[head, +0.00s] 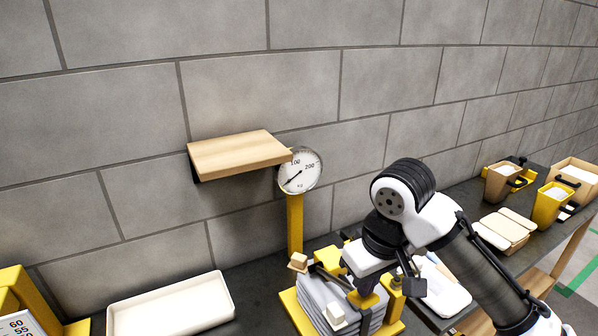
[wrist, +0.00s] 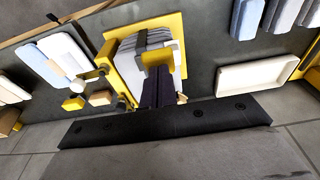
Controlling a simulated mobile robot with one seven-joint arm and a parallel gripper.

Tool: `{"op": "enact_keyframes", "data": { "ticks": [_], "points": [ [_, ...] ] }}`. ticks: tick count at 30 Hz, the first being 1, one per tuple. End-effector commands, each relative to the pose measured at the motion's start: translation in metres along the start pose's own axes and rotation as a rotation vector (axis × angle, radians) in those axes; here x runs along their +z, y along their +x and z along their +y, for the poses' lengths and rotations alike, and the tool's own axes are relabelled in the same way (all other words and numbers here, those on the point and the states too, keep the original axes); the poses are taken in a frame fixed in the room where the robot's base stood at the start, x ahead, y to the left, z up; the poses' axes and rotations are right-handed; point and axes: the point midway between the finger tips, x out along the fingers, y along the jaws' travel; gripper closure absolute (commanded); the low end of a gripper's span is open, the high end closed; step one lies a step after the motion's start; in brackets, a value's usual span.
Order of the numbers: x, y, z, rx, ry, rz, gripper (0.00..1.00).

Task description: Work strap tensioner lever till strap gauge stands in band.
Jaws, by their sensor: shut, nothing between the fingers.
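The round white strap gauge (head: 301,170) stands on a yellow post (head: 295,225); its needle points to the lower left, below the 100 mark. A coloured band cannot be made out. A grey folded stack (head: 318,298) lies on a yellow base (head: 291,304), crossed by a dark strap (wrist: 152,37). My gripper (head: 367,288) is shut and empty above the stack. In the wrist view its dark fingers (wrist: 156,88) are close to a yellow block (wrist: 157,58) over the stack; contact cannot be told. The lever cannot be clearly picked out; my arm hides part of the fixture.
A wooden shelf (head: 238,152) juts from the block wall beside the gauge. An empty cream tray (head: 172,304) lies left on the dark bench. Right are pale pads (head: 503,230), a yellow container (head: 549,205) and a wooden box (head: 575,176).

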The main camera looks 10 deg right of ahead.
Motion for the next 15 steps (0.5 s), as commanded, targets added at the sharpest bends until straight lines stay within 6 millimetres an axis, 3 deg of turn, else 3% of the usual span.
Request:
{"op": "enact_keyframes", "data": {
  "ticks": [9,15],
  "points": [
    [0.016,0.023,0.0,-0.001,0.002,0.0,1.0],
    [0.02,0.028,0.0,0.0,0.0,-0.001,1.0]
  ]
}}
